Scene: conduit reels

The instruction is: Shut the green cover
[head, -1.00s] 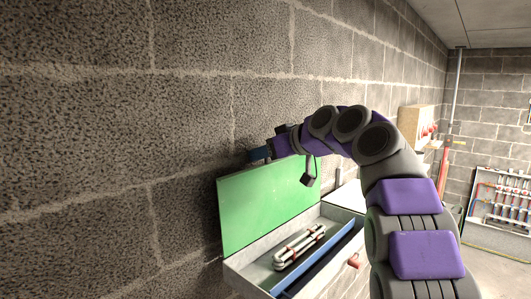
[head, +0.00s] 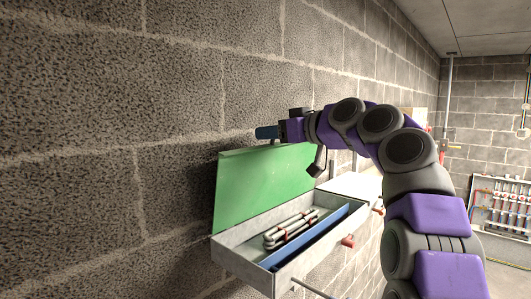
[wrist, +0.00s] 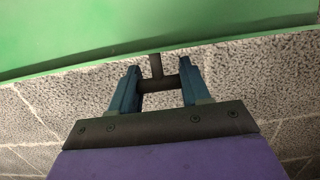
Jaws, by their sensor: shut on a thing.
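The green cover (head: 262,182) stands raised, nearly upright, along the wall side of a grey open box (head: 235,257). My gripper (head: 266,133) is at the cover's top edge in the head view, its blue fingers partly hidden behind the cover. In the wrist view my gripper (wrist: 159,77) has its two blue fingers on either side of a dark T-shaped handle (wrist: 156,65), shut on its crossbar. The handle's stem runs up to the edge of the green cover (wrist: 130,22).
Grey pipes with red bands (head: 290,229) lie in the box beside a blue strip (head: 310,238). A red knob (head: 348,241) sticks out of its front. The block wall (head: 180,120) runs close behind. A pipe rack (head: 503,208) stands far right.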

